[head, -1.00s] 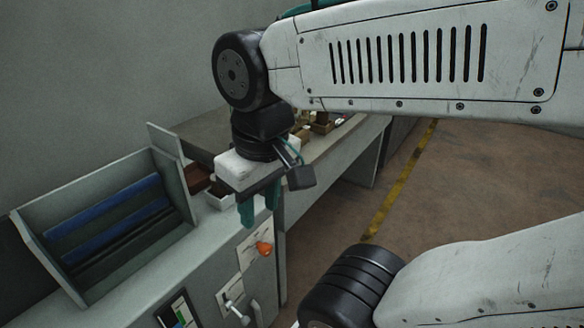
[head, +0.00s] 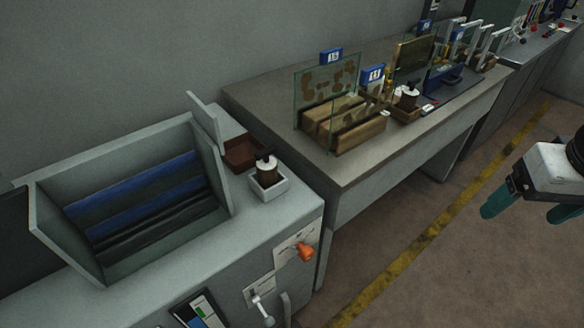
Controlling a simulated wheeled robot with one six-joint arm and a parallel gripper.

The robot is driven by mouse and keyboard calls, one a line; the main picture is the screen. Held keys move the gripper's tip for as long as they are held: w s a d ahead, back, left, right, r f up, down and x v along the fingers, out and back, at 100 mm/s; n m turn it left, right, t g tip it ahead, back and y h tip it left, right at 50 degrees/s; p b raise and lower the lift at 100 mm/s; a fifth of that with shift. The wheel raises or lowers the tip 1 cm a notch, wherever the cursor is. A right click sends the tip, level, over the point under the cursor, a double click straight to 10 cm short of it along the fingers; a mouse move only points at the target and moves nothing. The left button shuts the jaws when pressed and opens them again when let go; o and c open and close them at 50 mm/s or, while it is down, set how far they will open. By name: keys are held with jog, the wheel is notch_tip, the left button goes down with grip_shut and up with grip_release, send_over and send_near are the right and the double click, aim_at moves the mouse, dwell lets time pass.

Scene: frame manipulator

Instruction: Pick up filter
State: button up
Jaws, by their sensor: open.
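A small brown cylinder with a white band and a black top (head: 266,172), possibly the filter, stands upright in a white square tray (head: 283,188) on the grey cabinet at left. A similar brown-and-white piece with a black top (head: 408,97) stands in a brown box on the bench farther back. I cannot tell which of the two is the filter. My gripper (head: 530,208), with green fingers, is at the right edge over the floor, far from both. It is open, with nothing visible between its fingers.
A grey bin with blue and black slats (head: 210,245) stands left of the white tray, with an upright plate and an empty brown tray (head: 243,153) beside it. Glass panels (head: 328,90) and wooden blocks stand on the bench. The floor has a yellow line (head: 400,250).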

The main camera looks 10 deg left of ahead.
aim_at(267, 153)
jog(key=w+a+f+n+t+y, duration=0.1)
jog(key=w+a+f+n+t, duration=0.15)
jog(key=w+a, duration=0.5)
jog(key=w+a+f+n+t+y, duration=0.1)
jog(key=w+a+f+t, duration=0.15)
jog(key=w+a, duration=0.5)
jog(key=w+a+f+n+y, duration=0.1)
jog(key=a+f+n+y, duration=0.1)
jog(key=a, duration=0.6)
jog(key=w+a+f+n+y, duration=0.1)
jog(key=a+f+y, duration=0.2)
jog(key=a, duration=0.5)
jog(key=w+a+f+n+t+y, duration=0.1)
jog(key=a+f+n+y, duration=0.1)
jog(key=a, duration=0.6)
jog(key=shift+w+a+f+n+y, duration=0.1)
jog(key=shift+a+f+n+y, duration=0.1)
jog(key=shift+f+y, duration=0.15)
jog(key=shift+w+a+f+n+y, duration=0.15)
jog(key=shift+f+y, duration=0.1)
jog(key=shift+f, duration=0.15)
jog(key=x, duration=0.7)
jog(key=shift+f, duration=0.25)
jog(key=c, duration=1.4)
